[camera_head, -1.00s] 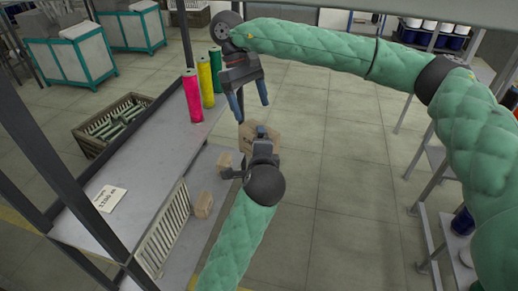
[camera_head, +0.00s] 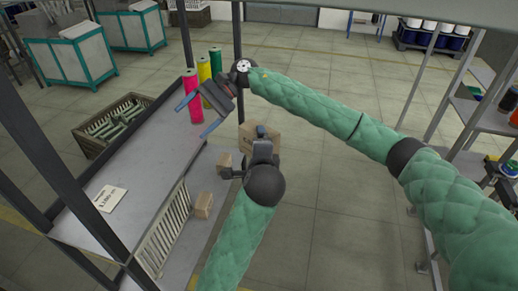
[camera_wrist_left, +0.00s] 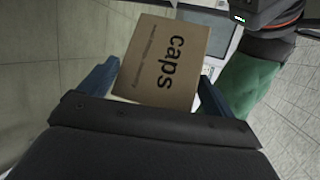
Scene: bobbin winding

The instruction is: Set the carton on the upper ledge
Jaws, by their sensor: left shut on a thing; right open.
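My left gripper (camera_head: 262,148) is shut on a brown carton (camera_head: 247,132), held beyond the wrist and partly hidden by it in the head view. In the left wrist view the carton (camera_wrist_left: 165,62), printed "caps", sits tilted between the two blue fingers of the left gripper (camera_wrist_left: 155,88). The grey upper ledge (camera_head: 120,165) lies to the left of the carton. My right gripper (camera_head: 195,120) is open and empty over the far part of the upper ledge, in front of the spools, fingers pointing down-left.
Pink (camera_head: 188,85), yellow (camera_head: 204,72) and green (camera_head: 215,63) spools stand at the ledge's far end. A printed card (camera_head: 108,197) lies on its near part; its middle looks clear. Two small boxes (camera_head: 203,205) sit lower down. Dark posts (camera_head: 60,140) frame the ledge.

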